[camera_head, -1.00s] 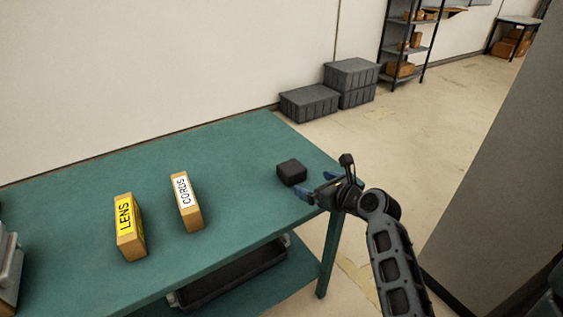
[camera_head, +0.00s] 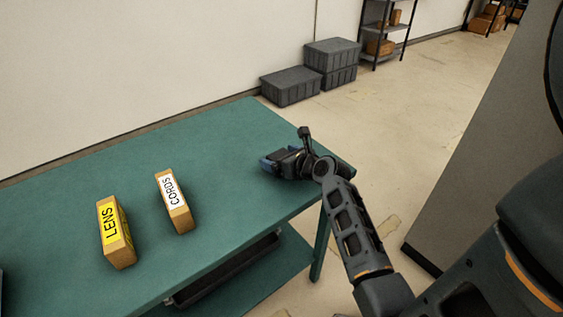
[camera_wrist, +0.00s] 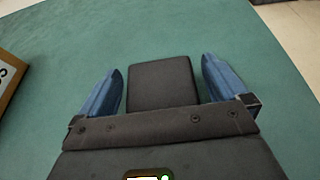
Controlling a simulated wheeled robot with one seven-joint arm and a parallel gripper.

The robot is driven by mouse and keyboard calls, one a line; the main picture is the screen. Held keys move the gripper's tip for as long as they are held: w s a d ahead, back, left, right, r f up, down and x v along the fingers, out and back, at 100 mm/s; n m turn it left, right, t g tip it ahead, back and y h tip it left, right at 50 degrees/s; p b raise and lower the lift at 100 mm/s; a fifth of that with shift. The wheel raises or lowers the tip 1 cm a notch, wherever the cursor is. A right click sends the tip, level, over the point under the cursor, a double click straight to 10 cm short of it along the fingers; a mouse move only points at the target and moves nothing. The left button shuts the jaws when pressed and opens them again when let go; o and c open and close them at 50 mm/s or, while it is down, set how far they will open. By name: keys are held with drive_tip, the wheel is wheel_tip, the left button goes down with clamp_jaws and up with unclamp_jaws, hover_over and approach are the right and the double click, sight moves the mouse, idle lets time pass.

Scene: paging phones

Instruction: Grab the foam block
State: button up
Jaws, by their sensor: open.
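The dark foam block (camera_wrist: 162,84) lies on the green table in the wrist view, between the two blue fingers of my gripper (camera_wrist: 163,88).
The green table (camera_head: 225,150) also bears a LENS box (camera_head: 115,232) and a CORDS box (camera_head: 174,202), both well left of my gripper. Grey crates (camera_head: 291,86) stand on the floor behind the table. The table's right edge is close to my gripper.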

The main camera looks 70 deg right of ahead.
drive_tip(key=shift+w, duration=0.1)
drive_tip(key=c, duration=1)
drive_tip(key=shift+o, duration=0.2)
drive_tip(key=shift+r, duration=0.1)
